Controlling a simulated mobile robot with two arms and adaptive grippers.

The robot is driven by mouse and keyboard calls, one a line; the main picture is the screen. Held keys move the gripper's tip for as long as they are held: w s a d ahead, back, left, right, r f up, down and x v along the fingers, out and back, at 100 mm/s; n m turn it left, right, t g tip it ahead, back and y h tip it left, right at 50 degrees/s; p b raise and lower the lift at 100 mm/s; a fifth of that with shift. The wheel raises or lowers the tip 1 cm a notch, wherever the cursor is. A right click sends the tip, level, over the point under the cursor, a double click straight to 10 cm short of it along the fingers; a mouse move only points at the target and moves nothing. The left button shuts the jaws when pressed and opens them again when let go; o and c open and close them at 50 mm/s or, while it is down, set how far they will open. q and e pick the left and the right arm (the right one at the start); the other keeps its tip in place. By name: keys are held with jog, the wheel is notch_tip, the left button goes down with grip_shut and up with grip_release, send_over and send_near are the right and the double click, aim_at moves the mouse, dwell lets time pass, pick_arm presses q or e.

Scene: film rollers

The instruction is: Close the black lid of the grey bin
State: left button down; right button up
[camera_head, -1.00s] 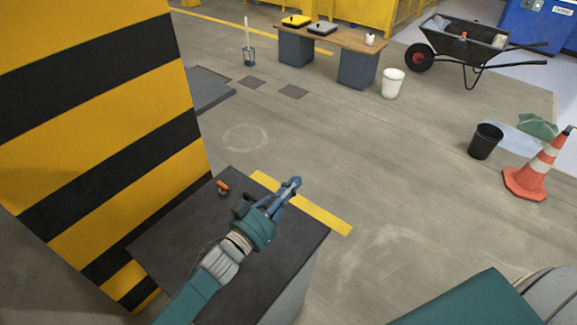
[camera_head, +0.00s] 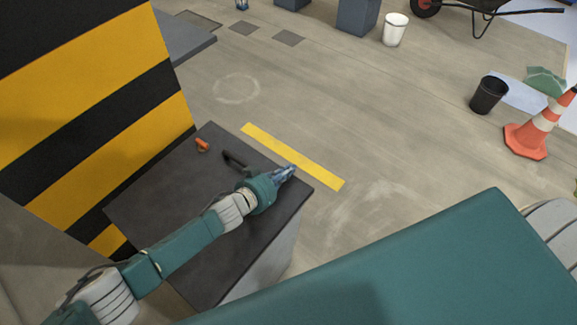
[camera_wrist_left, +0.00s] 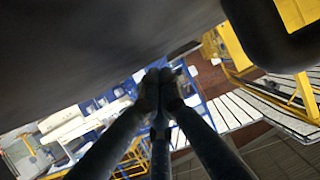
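The black lid (camera_head: 160,205) shows from above as a broad dark panel over the grey bin (camera_head: 268,262), whose side shows below the lid's right edge. The lid looks flat, but I cannot tell whether a gap stays under it. A black handle (camera_head: 234,160) sits near its far edge. My left gripper (camera_head: 290,170) is over the lid's far right edge, with its arm crossing above the lid. In the left wrist view its fingers (camera_wrist_left: 160,76) meet at the tips and hold nothing, beside a dark surface. I cannot tell if they touch the lid. My right gripper is out of view.
A small orange item (camera_head: 202,145) is on the lid's far left part. A yellow-black striped wall (camera_head: 95,120) stands close at left. A yellow floor line (camera_head: 292,155) lies beyond the bin. A black bucket (camera_head: 488,95) and traffic cone (camera_head: 535,130) stand right; open floor lies between.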

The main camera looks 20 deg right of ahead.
pick_arm(q)
jog(key=shift+s+a+f, duration=0.1)
jog(key=shift+s+f, duration=0.1)
jog(key=shift+f, duration=0.15)
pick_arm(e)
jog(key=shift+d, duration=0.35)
pick_arm(q)
notch_tip(320, 180, up, 5)
jog(key=p, duration=0.4)
jog(key=shift+w+f+p, duration=0.15)
jog(key=shift+p, duration=0.25)
jog(key=s+a+r, duration=0.3)
jog(key=a+r, duration=0.3)
jog(key=r, duration=0.1)
jog(key=shift+s, duration=0.2)
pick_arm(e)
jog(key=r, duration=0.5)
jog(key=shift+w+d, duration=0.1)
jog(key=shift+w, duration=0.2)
